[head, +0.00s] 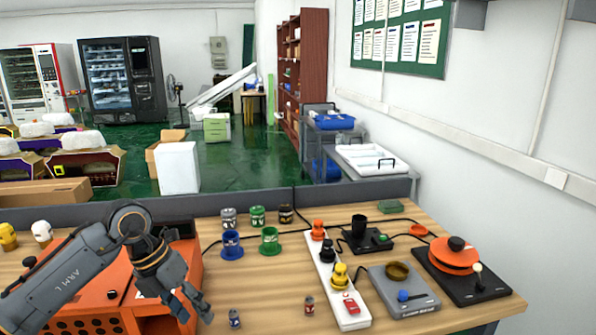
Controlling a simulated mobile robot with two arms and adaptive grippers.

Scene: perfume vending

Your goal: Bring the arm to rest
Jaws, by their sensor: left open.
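My left arm comes in from the left over an orange box (90,300). Its dark grey gripper (192,304) points down and to the right, beside the box's right edge. The gripper is open, and nothing shows between its fingers. A small blue can (234,318) stands on the table just right of the fingers, apart from them. A small red can (309,306) stands farther right. My right gripper is not in view.
On the right are a white strip (352,318) with colored pieces, a grey device (415,303) and an orange-topped device (453,258). Wood between the cans and holders is clear.

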